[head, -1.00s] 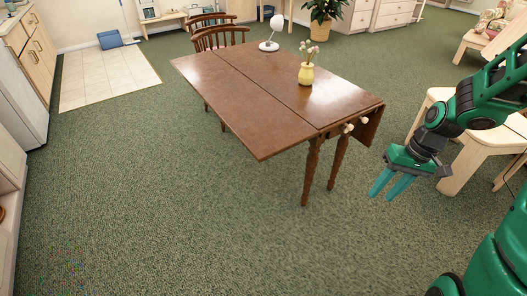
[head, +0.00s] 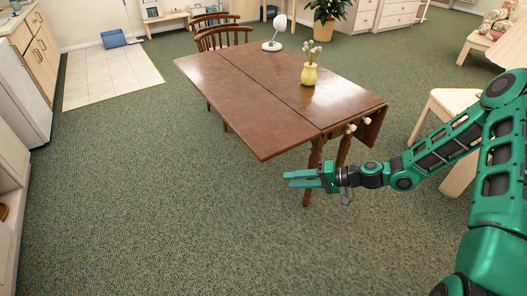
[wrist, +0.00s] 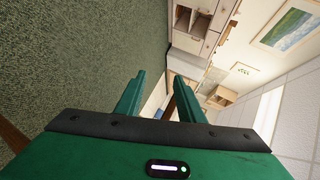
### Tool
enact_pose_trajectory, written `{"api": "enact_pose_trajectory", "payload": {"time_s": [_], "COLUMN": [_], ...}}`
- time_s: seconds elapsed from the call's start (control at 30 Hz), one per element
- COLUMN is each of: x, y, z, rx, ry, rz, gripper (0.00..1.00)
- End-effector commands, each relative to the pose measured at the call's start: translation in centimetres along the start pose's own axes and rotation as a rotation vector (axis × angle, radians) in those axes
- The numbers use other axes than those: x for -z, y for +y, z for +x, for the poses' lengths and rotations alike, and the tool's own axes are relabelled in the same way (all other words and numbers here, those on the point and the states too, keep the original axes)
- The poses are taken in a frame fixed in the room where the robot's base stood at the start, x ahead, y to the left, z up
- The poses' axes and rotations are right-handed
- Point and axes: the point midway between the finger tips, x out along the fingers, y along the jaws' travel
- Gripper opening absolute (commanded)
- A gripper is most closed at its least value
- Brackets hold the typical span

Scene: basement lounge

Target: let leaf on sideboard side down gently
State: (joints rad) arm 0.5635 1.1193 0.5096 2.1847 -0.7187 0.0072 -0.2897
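The brown wooden drop-leaf table (head: 285,70) stands in the middle of the head view. Its left leaf (head: 225,100), on the side of the cabinets, is up and level with the top. Its right leaf (head: 372,126) hangs down. Two pale knobs (head: 350,128) show under the near end. My gripper (head: 288,179) is open and empty, in front of the near end and lower in the picture than the left leaf's near corner, fingers pointing left. In the wrist view its two fingers (wrist: 158,78) are apart. Whatever supports the left leaf is hidden beneath it.
A yellow vase with flowers (head: 309,74) and a white lamp (head: 274,45) stand on the tabletop. Wooden chairs (head: 222,38) are at the far end. Cabinets (head: 22,85) line the left wall. A pale wooden stool (head: 452,104) is at right. Green carpet (head: 150,200) left of the table is clear.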

Motion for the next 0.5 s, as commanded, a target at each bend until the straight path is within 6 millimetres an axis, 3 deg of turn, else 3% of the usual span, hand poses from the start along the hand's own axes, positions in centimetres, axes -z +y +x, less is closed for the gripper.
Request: {"api": "enact_pose_trajectory", "payload": {"time_s": [0.2, 0.5], "x": [3.1, 6.6], "y": [-1.4, -2.1], "z": [2.8, 3.5], "rx": [0.195, 0.344], "ry": [0.167, 0.336], "rz": [0.101, 0.209], "gripper": [0.35, 0.35]}}
